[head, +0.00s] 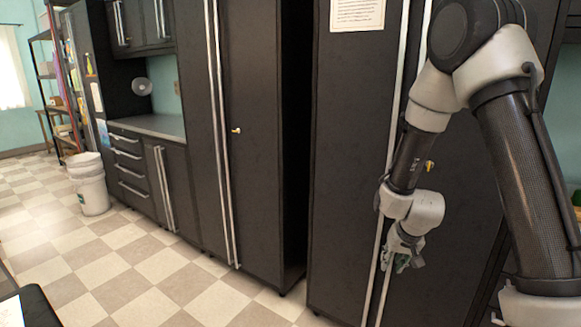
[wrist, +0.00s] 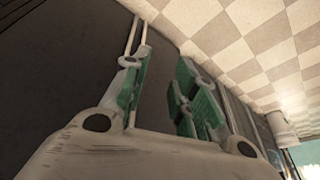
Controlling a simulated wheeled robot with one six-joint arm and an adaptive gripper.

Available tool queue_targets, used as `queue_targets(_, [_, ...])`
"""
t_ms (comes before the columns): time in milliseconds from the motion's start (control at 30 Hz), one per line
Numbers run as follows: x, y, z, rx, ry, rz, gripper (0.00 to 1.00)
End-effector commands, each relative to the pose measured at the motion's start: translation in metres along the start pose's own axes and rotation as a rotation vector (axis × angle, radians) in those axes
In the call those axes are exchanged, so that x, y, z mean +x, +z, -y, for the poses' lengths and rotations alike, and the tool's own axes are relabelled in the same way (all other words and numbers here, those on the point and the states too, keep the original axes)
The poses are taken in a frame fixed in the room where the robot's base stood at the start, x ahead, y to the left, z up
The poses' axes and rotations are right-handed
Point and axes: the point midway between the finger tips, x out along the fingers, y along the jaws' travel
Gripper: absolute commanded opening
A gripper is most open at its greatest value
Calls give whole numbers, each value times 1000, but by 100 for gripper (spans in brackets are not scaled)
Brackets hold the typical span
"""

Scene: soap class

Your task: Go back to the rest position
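My gripper (head: 403,258) hangs low in front of the tall dark cabinet (head: 345,150) on the right in the head view, close to its long pale vertical handles (head: 398,80). In the wrist view my gripper (wrist: 163,68) shows two fingers with green pads, spread apart with nothing between them. A pale handle (wrist: 131,35) runs behind the left fingertip there; I cannot tell whether they touch. My arm comes down from the upper right of the head view, bent at the elbow.
Another tall dark cabinet (head: 250,140) stands to the left, with a dark gap between the two. Further left are a low drawer unit (head: 128,168) with a grey counter and a white bucket (head: 91,185).

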Motion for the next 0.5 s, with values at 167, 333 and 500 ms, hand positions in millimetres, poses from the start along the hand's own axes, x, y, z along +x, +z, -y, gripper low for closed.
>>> queue_targets(167, [-107,48,-7,-95,-33,234,28])
queue_targets(333, [-201,90,-31,-166,-10,352,28])
queue_targets(500, [-277,124,-58,-205,28,349,28])
